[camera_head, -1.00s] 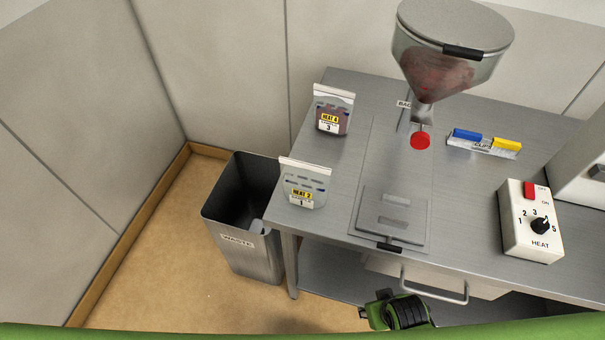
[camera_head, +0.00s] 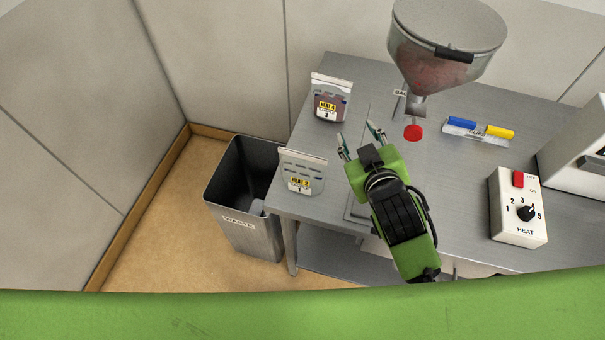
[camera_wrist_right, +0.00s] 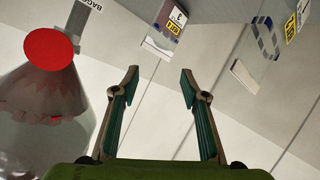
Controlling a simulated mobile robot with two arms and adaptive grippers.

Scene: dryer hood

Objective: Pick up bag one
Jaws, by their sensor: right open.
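Bag one (camera_head: 303,172) is a clear pouch with a pale top strip and a yellow label reading HEAT 2 and 1. It stands at the table's left front edge and looks nearly empty. In the right wrist view it is at the upper right (camera_wrist_right: 263,40). My right gripper (camera_head: 358,142) is open and empty above the table, to the right of bag one and apart from it. Its two fingers (camera_wrist_right: 160,85) show with a gap between them in the right wrist view. My left gripper is not in view.
Bag 3 (camera_head: 330,100), labelled HEAT 4, stands behind bag one. A hopper (camera_head: 445,50) with a red disc (camera_head: 413,132) is right of it. Clips (camera_head: 478,130) and a heat control box (camera_head: 518,207) lie farther right. A waste bin (camera_head: 243,190) stands left of the table (camera_head: 450,180).

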